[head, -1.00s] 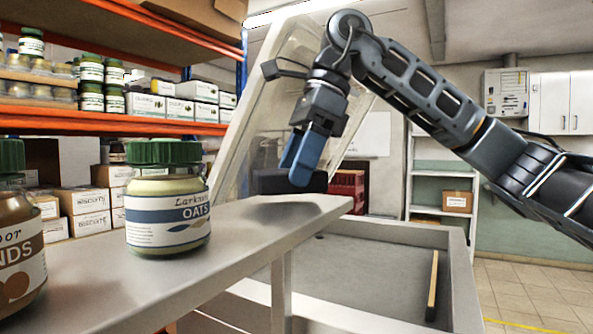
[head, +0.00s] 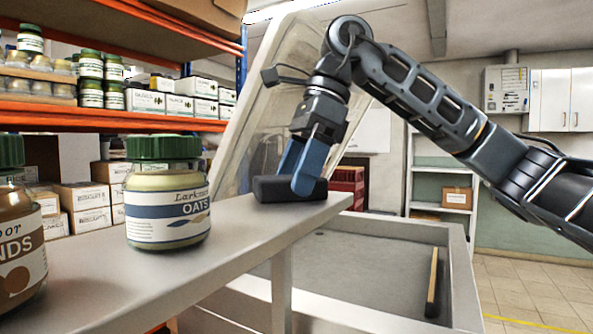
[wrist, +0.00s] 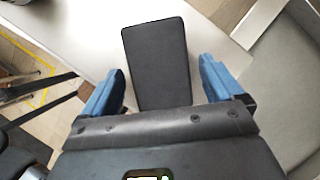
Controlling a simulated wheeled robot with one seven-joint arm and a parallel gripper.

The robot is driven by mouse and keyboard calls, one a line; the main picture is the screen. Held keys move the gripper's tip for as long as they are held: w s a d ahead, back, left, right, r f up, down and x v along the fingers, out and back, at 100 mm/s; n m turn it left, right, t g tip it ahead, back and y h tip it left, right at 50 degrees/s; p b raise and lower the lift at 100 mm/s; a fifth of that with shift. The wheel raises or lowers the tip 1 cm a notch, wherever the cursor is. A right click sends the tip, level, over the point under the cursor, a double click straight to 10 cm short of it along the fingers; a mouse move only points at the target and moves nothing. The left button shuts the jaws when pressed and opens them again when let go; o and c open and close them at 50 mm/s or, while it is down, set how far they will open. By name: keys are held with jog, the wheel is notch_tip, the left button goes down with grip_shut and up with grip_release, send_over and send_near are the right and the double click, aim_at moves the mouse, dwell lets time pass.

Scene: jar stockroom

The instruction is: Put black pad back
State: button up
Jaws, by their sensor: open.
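The black pad (head: 272,190) lies flat on the far end of the grey shelf top (head: 262,222). In the wrist view the pad (wrist: 157,62) is a dark rounded rectangle reaching in between my fingers. My gripper (head: 299,182) is open, pointing down, with its blue fingertips low over the pad's end. In the wrist view my gripper (wrist: 165,88) has one blue finger on each side of the pad, with a gap on both sides. The pad's near end is hidden behind the gripper body in the wrist view.
An oats jar (head: 167,195) with a green lid stands on the same shelf top, nearer and left. Another jar (head: 18,240) is cut off at the left edge. A grey tray-like bin (head: 370,275) lies lower right. A raised clear panel (head: 272,90) stands behind.

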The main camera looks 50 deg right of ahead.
jog(key=v, duration=1.2)
jog(key=shift+r, duration=0.2)
